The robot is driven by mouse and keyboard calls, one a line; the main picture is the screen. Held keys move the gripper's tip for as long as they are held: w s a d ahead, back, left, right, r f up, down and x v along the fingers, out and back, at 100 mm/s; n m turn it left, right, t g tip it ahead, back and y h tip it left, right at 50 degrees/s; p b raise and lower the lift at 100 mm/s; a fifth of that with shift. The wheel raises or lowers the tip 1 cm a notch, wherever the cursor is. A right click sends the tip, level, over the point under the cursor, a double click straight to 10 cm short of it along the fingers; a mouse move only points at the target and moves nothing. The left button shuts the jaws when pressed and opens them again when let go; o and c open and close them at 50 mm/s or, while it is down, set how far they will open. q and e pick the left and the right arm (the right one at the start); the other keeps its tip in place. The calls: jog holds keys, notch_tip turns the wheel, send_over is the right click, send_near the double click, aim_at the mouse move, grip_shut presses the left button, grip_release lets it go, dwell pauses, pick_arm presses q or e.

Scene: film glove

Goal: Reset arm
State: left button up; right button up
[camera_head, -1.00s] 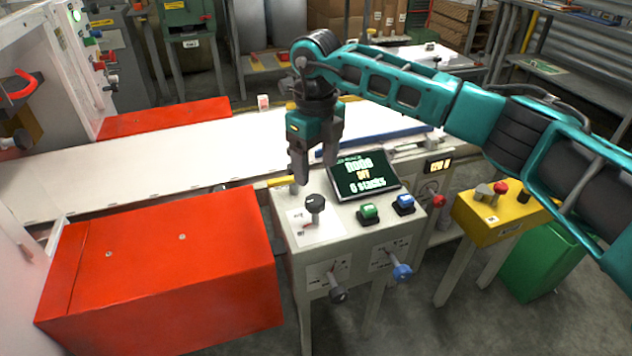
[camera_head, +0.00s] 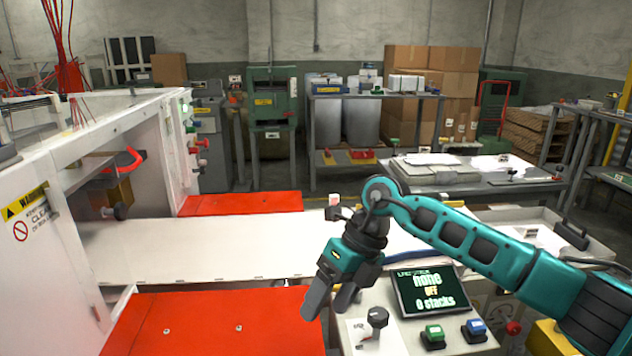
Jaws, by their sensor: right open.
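My right arm, teal and black, comes in from the right edge. My right gripper (camera_head: 330,305) is open and empty, with its fingers pointing down. It hangs above the left side of the control panel (camera_head: 375,347), near the black-knobbed lever (camera_head: 376,318) and over the edge of the front red cover (camera_head: 225,320). I cannot tell whether it is clear of the panel. My left gripper is not in view.
A white conveyor bed (camera_head: 200,250) runs behind the panel, from the white machine (camera_head: 70,190) on the left. Green (camera_head: 433,333) and blue (camera_head: 474,328) buttons sit on the panel below the screen. A grey table (camera_head: 470,177) and stacked cartons (camera_head: 430,90) stand behind.

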jog(key=s+a+r+m+t+y+p, duration=0.1)
jog(key=s+a+r+m+t+y, duration=0.15)
jog(key=a+m+y, duration=0.45)
jog(key=s+a+r+m+t+y+p, duration=0.1)
jog(key=s+a+r+m+t+y, duration=0.2)
jog(key=y, duration=0.5)
jog(key=d+f+m+t+h, duration=1.1)
jog(key=d+m+t+h, duration=0.15)
jog(key=m, duration=0.95)
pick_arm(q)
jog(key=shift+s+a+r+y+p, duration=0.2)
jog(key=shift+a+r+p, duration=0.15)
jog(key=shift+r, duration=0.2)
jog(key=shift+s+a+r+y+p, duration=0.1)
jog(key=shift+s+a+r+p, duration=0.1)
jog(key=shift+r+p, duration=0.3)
pick_arm(e)
jog(key=s+d+f+m+g+h, duration=0.5)
jog(key=s+d+f+m, duration=0.3)
jog(key=s+f, duration=0.5)
jog(key=shift+d+f, duration=0.4)
jog(key=shift+d, duration=0.45)
jog(key=shift+h, duration=0.25)
